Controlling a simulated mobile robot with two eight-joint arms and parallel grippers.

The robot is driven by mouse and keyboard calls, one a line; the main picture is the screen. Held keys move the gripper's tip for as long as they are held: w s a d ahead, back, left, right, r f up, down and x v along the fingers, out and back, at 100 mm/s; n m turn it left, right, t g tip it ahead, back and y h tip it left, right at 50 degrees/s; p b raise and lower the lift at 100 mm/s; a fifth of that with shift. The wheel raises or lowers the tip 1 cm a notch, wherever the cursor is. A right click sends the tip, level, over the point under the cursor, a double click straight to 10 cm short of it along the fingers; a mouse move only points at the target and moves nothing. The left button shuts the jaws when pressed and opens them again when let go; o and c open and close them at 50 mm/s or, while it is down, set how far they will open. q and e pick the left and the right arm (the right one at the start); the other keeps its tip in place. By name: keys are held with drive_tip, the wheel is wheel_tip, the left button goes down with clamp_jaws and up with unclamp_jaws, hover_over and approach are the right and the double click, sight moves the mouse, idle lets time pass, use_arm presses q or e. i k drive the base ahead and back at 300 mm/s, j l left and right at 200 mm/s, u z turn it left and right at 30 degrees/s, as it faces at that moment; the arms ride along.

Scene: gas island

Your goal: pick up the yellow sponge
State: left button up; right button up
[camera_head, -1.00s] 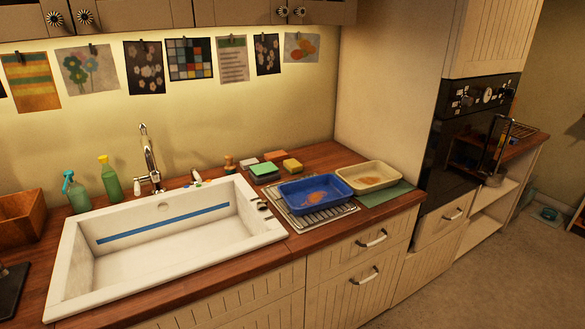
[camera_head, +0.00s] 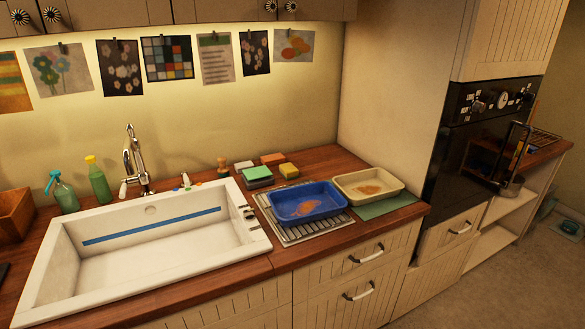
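The yellow sponge (camera_head: 289,171) lies on the wooden counter (camera_head: 326,159) behind the blue tray (camera_head: 279,210), near the wall. An orange sponge (camera_head: 273,158) is just behind it to the left. A green-topped sponge (camera_head: 257,174) is to its left, with a pale sponge or block beside it. Neither of my grippers shows in the head view.
The white sink (camera_head: 55,262) fills the left of the counter, with a faucet (camera_head: 135,160) and green bottles (camera_head: 97,180) behind it. The blue tray sits on a metal drain rack (camera_head: 301,232). A cream tray (camera_head: 372,198) stands right of it. Drawer handles jut out in front.

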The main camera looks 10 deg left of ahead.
sight(288, 171)
drive_tip(key=i+l+u, duration=0.1)
drive_tip(key=i+l, duration=0.35)
drive_tip(key=l, duration=0.2)
drive_tip(key=i+l+u, duration=0.15)
drive_tip(key=i+l, duration=0.25)
drive_tip(key=l, duration=0.25)
drive_tip(key=i+l+u, duration=0.15)
drive_tip(key=i+l, duration=0.25)
drive_tip(key=l, duration=0.3)
drive_tip(key=u, duration=0.05)
